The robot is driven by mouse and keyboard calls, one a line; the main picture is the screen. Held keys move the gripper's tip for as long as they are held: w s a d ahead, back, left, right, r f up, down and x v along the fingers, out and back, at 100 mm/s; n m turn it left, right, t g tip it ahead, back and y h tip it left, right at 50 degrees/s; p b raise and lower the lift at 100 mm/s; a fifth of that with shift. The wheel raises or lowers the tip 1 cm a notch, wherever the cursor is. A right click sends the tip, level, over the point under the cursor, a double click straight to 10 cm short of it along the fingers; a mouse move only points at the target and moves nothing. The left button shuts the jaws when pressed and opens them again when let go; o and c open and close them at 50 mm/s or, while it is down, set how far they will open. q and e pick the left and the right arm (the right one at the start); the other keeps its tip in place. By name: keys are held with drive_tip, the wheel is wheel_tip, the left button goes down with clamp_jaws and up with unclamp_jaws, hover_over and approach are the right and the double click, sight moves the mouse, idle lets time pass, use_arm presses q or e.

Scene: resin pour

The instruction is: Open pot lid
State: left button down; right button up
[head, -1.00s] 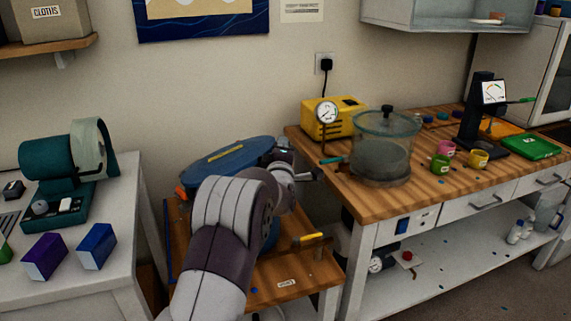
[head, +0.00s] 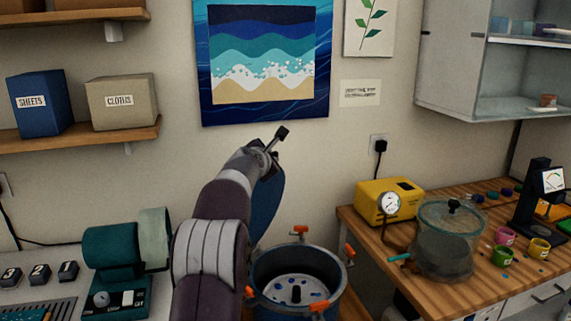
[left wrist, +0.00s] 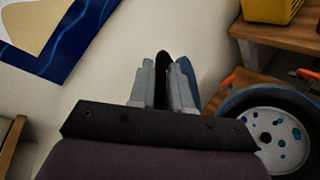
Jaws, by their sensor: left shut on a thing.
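The pot (head: 257,282) stands open at the bottom middle of the head view, with orange clamps around its rim. Its pale inner bottom with blue spots shows, also in the left wrist view (left wrist: 280,133). The blue lid (head: 266,207) is off the opening, raised and turned nearly upright at the pot's back left. My arm hides much of it. My left gripper (head: 267,150) is shut at the lid's upper end, high above the pot. In the left wrist view a dark piece (left wrist: 162,62) sits between the fingers, with the blue lid (left wrist: 188,70) beside it. My right gripper is out of view.
A workbench (head: 372,222) on the right holds a yellow pump (head: 388,199), a clear chamber (head: 446,240) and small cups. A green machine (head: 110,250) stands left. The wall with a wave picture (head: 262,100) is behind the gripper.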

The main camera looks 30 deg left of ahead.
use_arm(q)
drive_tip(key=a+n+h+p, duration=0.1)
drive_tip(key=a+n+p, duration=0.1)
drive_tip(key=a+p, duration=0.3)
drive_tip(key=a, duration=0.4)
drive_tip(key=shift+s+a+r+h, duration=0.2)
drive_tip(key=shift+s+r+h, duration=0.1)
drive_tip(key=shift+s+r, duration=0.1)
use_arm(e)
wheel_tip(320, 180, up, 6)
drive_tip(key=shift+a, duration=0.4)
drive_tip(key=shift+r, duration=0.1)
use_arm(q)
drive_tip(key=c, duration=1.1)
unclamp_jaws()
drive_tip(key=shift+c, duration=0.2)
drive_tip(key=b+v, duration=0.4)
drive_tip(key=v, duration=0.8)
drive_tip(key=shift+s+d+r+b, duration=0.15)
drive_tip(key=shift+s+r+b, duration=0.05)
drive_tip(key=shift+r+b, duration=0.1)
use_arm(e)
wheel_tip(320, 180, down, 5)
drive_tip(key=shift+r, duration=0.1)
